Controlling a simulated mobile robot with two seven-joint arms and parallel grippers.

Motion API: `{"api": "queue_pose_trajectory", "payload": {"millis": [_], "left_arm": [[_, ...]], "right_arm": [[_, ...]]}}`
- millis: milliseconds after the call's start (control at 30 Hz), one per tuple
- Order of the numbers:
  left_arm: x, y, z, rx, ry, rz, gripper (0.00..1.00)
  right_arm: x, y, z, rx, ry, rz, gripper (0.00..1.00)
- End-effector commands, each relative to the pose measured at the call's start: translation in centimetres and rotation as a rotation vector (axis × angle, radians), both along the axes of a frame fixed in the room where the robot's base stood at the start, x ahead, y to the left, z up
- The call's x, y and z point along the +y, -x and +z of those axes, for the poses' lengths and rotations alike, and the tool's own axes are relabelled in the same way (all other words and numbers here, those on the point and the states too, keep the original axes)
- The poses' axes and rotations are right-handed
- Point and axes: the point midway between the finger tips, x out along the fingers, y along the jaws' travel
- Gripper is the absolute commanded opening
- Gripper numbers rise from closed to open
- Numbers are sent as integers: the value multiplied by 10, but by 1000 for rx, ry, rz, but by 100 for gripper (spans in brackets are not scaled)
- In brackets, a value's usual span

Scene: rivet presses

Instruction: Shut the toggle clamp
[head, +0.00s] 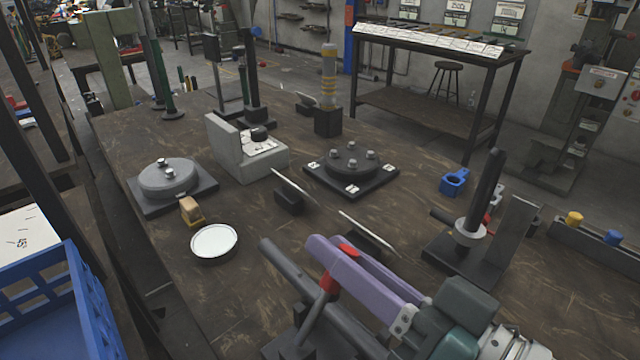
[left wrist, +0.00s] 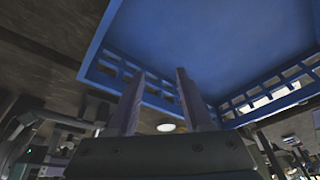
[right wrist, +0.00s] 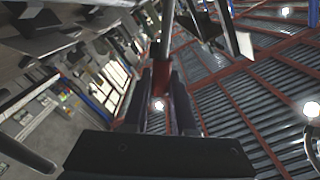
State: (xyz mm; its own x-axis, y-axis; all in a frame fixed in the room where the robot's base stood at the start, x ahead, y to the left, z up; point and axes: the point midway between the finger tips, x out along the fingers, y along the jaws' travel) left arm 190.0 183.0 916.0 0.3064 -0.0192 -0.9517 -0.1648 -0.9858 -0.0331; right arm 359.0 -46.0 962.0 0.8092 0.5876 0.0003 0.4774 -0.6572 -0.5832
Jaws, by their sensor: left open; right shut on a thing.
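The toggle clamp's red grip (head: 328,284) shows at the bottom middle of the head view, on a dark lever rising at a slant from a dark base (head: 290,345). My right gripper (head: 322,246), with pale purple fingers, is shut on this grip; a bit of red shows between the fingers. In the right wrist view the red grip (right wrist: 160,84) sits between the two fingers, its dark rod running away upward. My gripper and wrist hide much of the clamp. My left gripper (left wrist: 160,76) is open and empty in the left wrist view, outside the head view.
A blue crate (head: 95,300) stands at the lower left and fills much of the left wrist view. A white dish (head: 214,241), a wood-topped block (head: 191,210) and several fixtures stand on the wooden table. A tall post on a plate (head: 484,195) is right of my right gripper.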

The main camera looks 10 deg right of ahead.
Motion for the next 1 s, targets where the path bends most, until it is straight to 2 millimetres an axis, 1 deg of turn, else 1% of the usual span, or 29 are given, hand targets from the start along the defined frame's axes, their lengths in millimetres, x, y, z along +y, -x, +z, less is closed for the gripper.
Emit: {"api": "queue_pose_trajectory", "payload": {"millis": [167,200,433,667,767,867,1000], "left_arm": [[0,0,0,0,0,-1,50],[0,0,0,0,-1,-1,50],[0,0,0,0,-1,-1,50],[0,0,0,0,-2,-2,50],[0,0,1,0,-2,-2,50],[1,0,2,0,-2,-1,50],[0,0,3,0,-2,-1,50]], "right_arm": [[0,0,0,0,2,0,0],[0,0,0,0,2,0,29],[0,0,0,-1,2,1,55],[0,0,0,-1,2,1,55],[-3,5,0,1,3,0,55],[-11,16,-1,1,5,0,55],[-28,40,-1,4,6,1,55]]}}
